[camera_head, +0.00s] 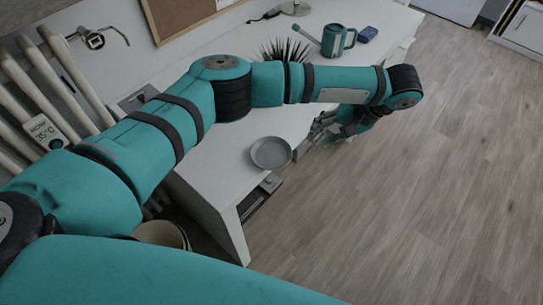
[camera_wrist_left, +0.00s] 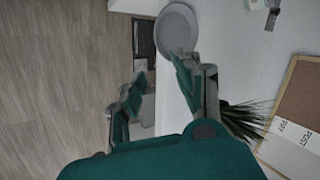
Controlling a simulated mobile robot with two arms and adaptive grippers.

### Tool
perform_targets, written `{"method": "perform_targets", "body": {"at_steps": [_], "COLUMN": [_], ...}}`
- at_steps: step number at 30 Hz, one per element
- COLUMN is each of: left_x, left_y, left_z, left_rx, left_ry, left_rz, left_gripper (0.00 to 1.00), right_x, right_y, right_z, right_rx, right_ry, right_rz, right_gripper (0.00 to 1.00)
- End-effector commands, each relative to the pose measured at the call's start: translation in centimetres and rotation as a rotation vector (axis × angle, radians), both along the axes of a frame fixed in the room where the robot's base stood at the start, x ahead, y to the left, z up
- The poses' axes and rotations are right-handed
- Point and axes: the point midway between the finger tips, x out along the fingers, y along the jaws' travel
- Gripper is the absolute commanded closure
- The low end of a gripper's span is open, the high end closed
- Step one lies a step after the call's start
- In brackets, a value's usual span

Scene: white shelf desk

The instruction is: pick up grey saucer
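The grey saucer (camera_head: 270,153) lies flat near the front edge of the white desk (camera_head: 215,165) in the head view. It also shows in the left wrist view (camera_wrist_left: 176,27), at the top, just beyond the fingertips. My left gripper (camera_head: 310,145) is right beside the saucer in the head view, over the desk's edge. In the left wrist view, its two fingers (camera_wrist_left: 155,75) are apart with nothing between them. The upper finger tip looks close to the saucer's rim; I cannot tell if they touch. My right gripper is not in view.
A spiky plant (camera_head: 287,50) stands behind my left arm. A teal watering can (camera_head: 338,40) and a small blue object (camera_head: 367,34) stand farther back. A cork board (camera_head: 180,15) is at the wall. Open wooden floor (camera_head: 420,190) lies right of the desk.

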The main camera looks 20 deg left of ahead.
Motion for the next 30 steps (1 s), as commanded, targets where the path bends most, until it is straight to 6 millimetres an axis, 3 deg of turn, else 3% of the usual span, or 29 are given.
{"method": "perform_targets", "body": {"at_steps": [3,9,17,30], "left_x": [-0.1,-0.2,-0.2,-1.0], "left_y": [1.5,3.5,4.5,7.0], "left_z": [-2.9,-6.2,-7.5,-11.7], "left_rx": [-0.002,-0.003,-0.003,-0.003], "left_ry": [0.004,0.002,0.001,0.000], "left_rz": [0.001,0.000,-0.002,-0.002], "left_gripper": [0.67,0.67,0.67,0.67], "right_x": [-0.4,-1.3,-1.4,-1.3], "right_y": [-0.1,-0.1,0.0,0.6], "right_z": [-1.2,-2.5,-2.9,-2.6], "right_rx": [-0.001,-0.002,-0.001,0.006], "right_ry": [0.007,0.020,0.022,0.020], "right_rz": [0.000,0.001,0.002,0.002], "right_gripper": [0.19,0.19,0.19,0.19]}}
